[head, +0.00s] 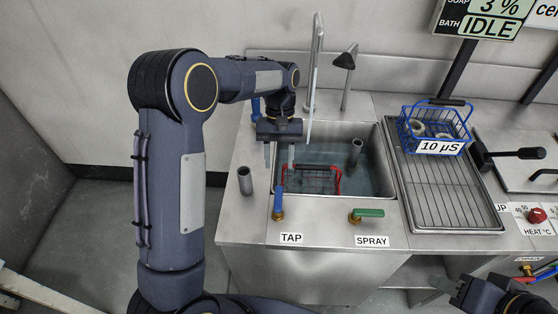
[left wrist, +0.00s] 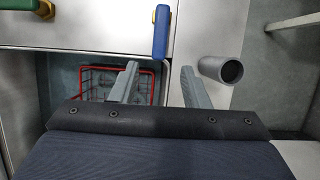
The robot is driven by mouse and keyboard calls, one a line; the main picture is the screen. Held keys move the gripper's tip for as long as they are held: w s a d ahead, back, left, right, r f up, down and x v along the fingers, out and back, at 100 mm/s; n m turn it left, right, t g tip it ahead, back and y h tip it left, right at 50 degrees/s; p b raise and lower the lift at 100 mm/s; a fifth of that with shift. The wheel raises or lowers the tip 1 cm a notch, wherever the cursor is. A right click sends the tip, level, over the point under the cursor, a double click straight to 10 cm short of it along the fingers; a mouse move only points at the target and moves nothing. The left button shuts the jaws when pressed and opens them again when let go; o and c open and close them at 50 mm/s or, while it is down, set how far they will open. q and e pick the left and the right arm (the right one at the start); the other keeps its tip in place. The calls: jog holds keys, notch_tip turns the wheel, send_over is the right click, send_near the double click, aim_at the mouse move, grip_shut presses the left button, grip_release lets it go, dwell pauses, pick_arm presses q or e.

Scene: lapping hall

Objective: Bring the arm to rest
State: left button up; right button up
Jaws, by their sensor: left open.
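My left arm comes in from the left and reaches over the sink (head: 374,190). My left gripper (head: 279,160) is open, pointing down over the sink's left side, with nothing between its fingers. In the left wrist view, its two fingers (left wrist: 158,72) stand apart, one over the red-rimmed wire basket (left wrist: 90,72) and one near a grey upright tube (left wrist: 228,68). The red-rimmed basket also shows in the head view (head: 337,180), low in the sink. Part of my right arm shows at the bottom right, with its gripper (head: 442,287) at the picture's edge; its jaw state is unclear.
The blue tap lever (head: 278,203) and green spray lever (head: 368,214) stand at the sink's front edge. A blue wire basket (head: 436,124) labelled 10 µS sits on the drain rack (head: 450,190) to the right. A tall faucet (head: 316,65) rises behind the gripper.

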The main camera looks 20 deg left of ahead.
pick_arm(q)
jog(key=s+a+r+m+t+h, duration=0.1)
jog(key=s+a+r+t, duration=0.15)
jog(key=s+r, duration=0.4)
jog(key=s+a+r+t+h, duration=0.2)
jog(key=s+r+t, duration=0.2)
jog(key=s, duration=0.6)
jog(key=s+d+f+t, duration=0.1)
jog(key=s+f+t, duration=0.1)
jog(key=s, duration=0.5)
jog(key=shift+s+d+m+t, duration=0.3)
jog(key=shift+d+m+t, duration=0.1)
jog(key=shift+t, duration=0.25)
jog(key=shift+a+r, duration=0.1)
